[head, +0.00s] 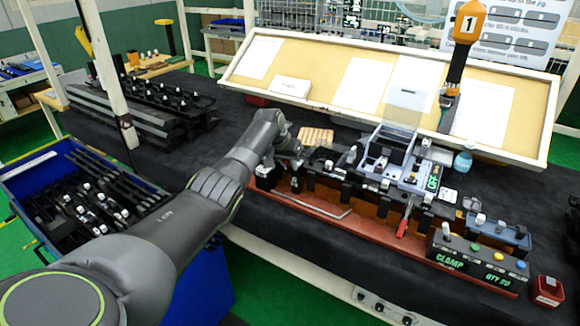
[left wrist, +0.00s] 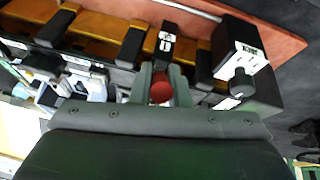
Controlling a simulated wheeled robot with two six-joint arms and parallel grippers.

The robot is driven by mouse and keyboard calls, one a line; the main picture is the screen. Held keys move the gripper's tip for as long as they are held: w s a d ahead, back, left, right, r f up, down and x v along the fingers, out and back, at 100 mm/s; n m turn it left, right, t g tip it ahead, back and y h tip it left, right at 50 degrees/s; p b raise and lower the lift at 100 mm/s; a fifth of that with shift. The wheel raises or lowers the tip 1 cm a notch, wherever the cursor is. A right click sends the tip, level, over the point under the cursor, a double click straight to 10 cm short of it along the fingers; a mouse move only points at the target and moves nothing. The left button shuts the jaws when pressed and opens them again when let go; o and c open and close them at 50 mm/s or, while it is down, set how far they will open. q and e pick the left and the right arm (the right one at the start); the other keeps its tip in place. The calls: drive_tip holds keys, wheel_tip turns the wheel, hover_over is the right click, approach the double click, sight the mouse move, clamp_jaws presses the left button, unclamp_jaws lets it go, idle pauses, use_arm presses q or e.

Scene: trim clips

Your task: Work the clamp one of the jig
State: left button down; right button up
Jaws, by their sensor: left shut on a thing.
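The jig is a long fixture with a red-brown base (head: 330,215) and black clamp blocks along it. My left gripper (head: 293,158) is at the jig's left end and hides part of it. In the left wrist view, my left gripper (left wrist: 161,76) is shut on a red knob (left wrist: 162,92), which shows between its two fingers. A black clamp with a white label (left wrist: 167,42) is just beyond the fingertips. A larger black block with a white label (left wrist: 241,60) stands to the right. I cannot read which clamp is number one. My right gripper is not in view.
A blue bin (head: 60,200) of dark parts is at left. A sloped board (head: 340,85) stands behind the jig. A bottle (head: 463,160) is at right.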

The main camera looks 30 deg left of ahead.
use_arm(q)
drive_tip(key=shift+w+g, duration=0.1)
drive_tip(key=shift+g, duration=0.2)
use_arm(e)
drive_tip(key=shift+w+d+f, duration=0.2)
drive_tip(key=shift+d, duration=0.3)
use_arm(q)
drive_tip(key=c, duration=1.4)
unclamp_jaws()
drive_tip(key=shift+w, duration=0.1)
drive_tip(key=shift+r, duration=0.15)
